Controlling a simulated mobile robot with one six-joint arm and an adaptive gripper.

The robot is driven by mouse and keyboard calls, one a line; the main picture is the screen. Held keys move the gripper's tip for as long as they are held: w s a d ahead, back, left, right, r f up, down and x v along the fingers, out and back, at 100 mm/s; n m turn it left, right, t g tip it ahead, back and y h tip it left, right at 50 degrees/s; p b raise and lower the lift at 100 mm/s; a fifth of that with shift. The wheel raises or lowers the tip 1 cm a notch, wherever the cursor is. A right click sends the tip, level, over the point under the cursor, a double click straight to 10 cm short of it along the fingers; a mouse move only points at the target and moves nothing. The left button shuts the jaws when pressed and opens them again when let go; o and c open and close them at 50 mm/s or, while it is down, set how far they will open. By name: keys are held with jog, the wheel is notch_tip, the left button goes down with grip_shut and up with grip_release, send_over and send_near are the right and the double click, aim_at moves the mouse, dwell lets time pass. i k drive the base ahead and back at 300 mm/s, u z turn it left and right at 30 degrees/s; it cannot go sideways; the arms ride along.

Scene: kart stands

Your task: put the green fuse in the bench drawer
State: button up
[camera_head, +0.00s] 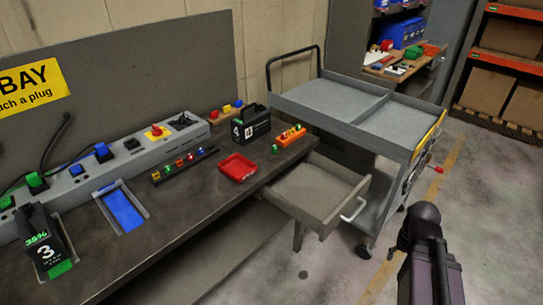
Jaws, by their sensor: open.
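The bench drawer (315,188) is pulled out from the right end of the bench, with a light handle on its front. Its inside looks empty. A small green piece (275,149) stands on the bench top beside an orange block, close to the drawer. Another small green piece (167,170) sits in a dark rail with several coloured pieces. Both are too small to tell which is the green fuse. A dark part of my arm shows at the lower right, beyond the drawer's handle side. My gripper's fingers are not visible.
A red tray (238,167) and a black box marked 4 (250,127) stand on the bench (190,215). The orange block (291,135) is near the bench's right end. A grey cart (330,100) stands close behind the drawer. Floor in front is clear.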

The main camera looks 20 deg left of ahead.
aim_at(303, 188)
jog(key=u, duration=1.1)
jog(key=k, duration=0.55)
jog(key=z, duration=0.15)
jog(key=i, duration=0.85)
jog(key=u, duration=0.05)
